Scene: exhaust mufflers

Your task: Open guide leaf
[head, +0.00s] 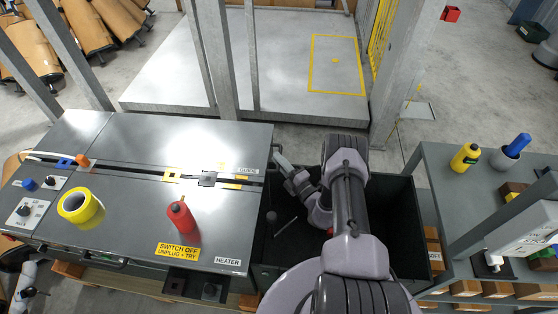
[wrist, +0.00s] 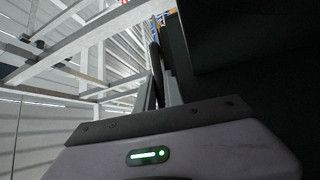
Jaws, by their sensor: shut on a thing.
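The guide leaf is the dark panel of the bench top (head: 185,135) by the GUIDE label (head: 248,170), as far as I can tell. It lies flat behind the long slot. A dark bar handle (head: 274,153) stands at its right edge. My gripper (head: 280,160) reaches this edge from the right, its fingers at the handle. In the wrist view, the fingers (wrist: 160,88) are shut on a thin dark bar (wrist: 155,58), which looks like the handle. The exact contact is small and partly hidden.
The front panel holds a yellow tape roll (head: 81,206), a red bottle (head: 182,220) and warning labels. A dark open bin (head: 399,215) lies under my arm. A grey post (head: 217,65) rises behind the bench. A shelf (head: 440,170) with bottles stands right.

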